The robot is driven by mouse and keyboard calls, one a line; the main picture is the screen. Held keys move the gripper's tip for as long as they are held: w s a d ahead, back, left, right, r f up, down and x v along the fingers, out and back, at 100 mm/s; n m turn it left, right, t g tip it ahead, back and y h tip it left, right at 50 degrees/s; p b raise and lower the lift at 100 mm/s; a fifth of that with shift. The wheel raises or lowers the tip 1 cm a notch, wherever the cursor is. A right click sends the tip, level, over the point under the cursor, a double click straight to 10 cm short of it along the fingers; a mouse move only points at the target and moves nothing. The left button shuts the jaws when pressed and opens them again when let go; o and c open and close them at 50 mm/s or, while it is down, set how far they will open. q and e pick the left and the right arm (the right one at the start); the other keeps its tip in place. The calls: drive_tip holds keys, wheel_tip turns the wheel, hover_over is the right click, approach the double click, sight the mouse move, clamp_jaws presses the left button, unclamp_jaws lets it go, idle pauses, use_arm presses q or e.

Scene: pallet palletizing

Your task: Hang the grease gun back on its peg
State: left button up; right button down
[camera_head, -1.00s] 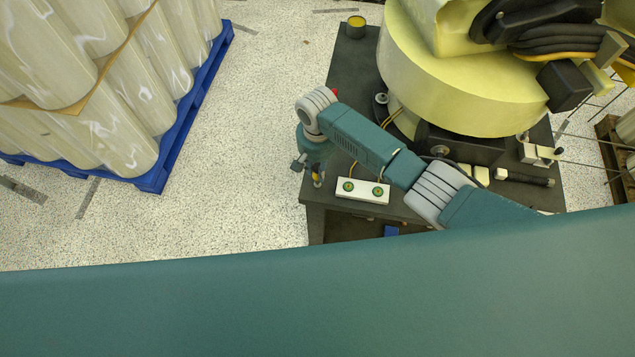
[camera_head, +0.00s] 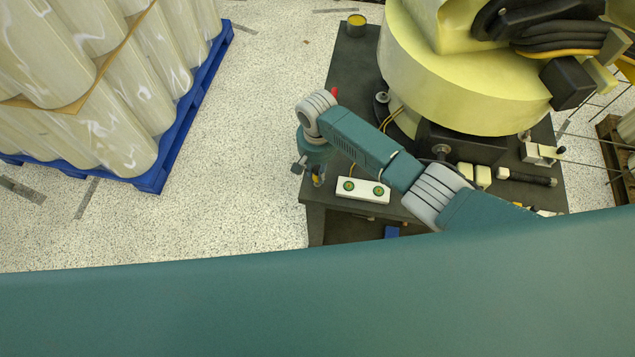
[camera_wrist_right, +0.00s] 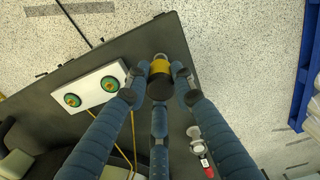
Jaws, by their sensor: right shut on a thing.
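My right gripper (camera_head: 313,174) hangs at the left edge of the dark table, left of a white two-button box. In the right wrist view its three blue fingers (camera_wrist_right: 158,80) are closed around a short object with a dark round end and a yellow band (camera_wrist_right: 160,66). It looks like the grease gun, seen nearly end-on, so its full length is hidden. In the head view only a small yellow bit of it (camera_head: 317,179) shows under the gripper. I cannot make out the peg in either view. My left gripper is not in view.
The white button box (camera_head: 363,190) stands close to the gripper. A large pale-yellow machine base (camera_head: 460,75) fills the back of the dark table (camera_head: 347,75). A yellow can (camera_head: 356,26) stands at its far corner. A blue pallet (camera_head: 190,120) with wrapped rolls is left, with open floor between.

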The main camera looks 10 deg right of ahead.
drive_tip(key=shift+f, duration=0.1)
idle(0.6)
drive_tip(key=c, duration=1.4)
unclamp_jaws()
